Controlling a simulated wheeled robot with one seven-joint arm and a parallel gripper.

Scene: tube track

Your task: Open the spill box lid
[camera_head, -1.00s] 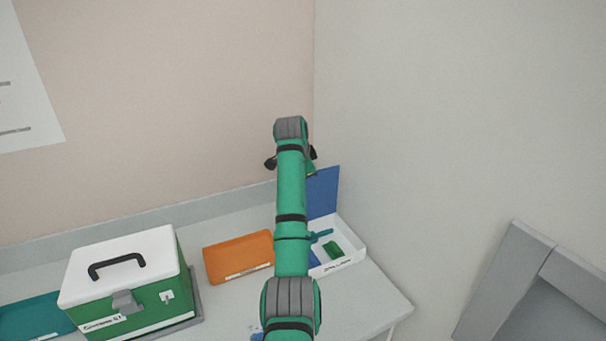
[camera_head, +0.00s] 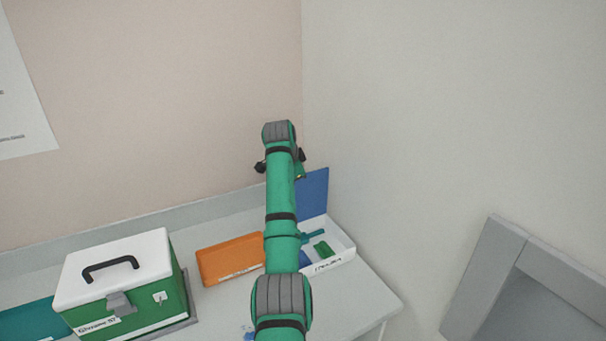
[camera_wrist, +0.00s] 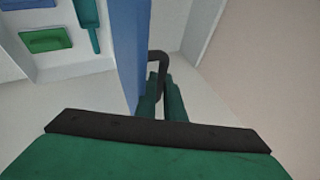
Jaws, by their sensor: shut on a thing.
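The spill box is a white tray (camera_head: 337,262) on the counter near the corner, partly hidden behind my arm in the head view. Its blue lid (camera_head: 313,192) stands upright along the back of the box. In the wrist view the lid (camera_wrist: 130,45) shows nearly edge-on, with a dark loop handle (camera_wrist: 160,58) on its outer side. My gripper (camera_wrist: 160,95) is shut on this handle, its green fingers close together beside the lid. In the head view my arm hides most of the gripper.
Inside the box lie a green block (camera_wrist: 45,40) and a teal scoop-like tool (camera_wrist: 88,20). An orange case (camera_head: 230,258) and a green box with a white handled lid (camera_head: 118,265) stand to the left. Walls rise behind and to the right.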

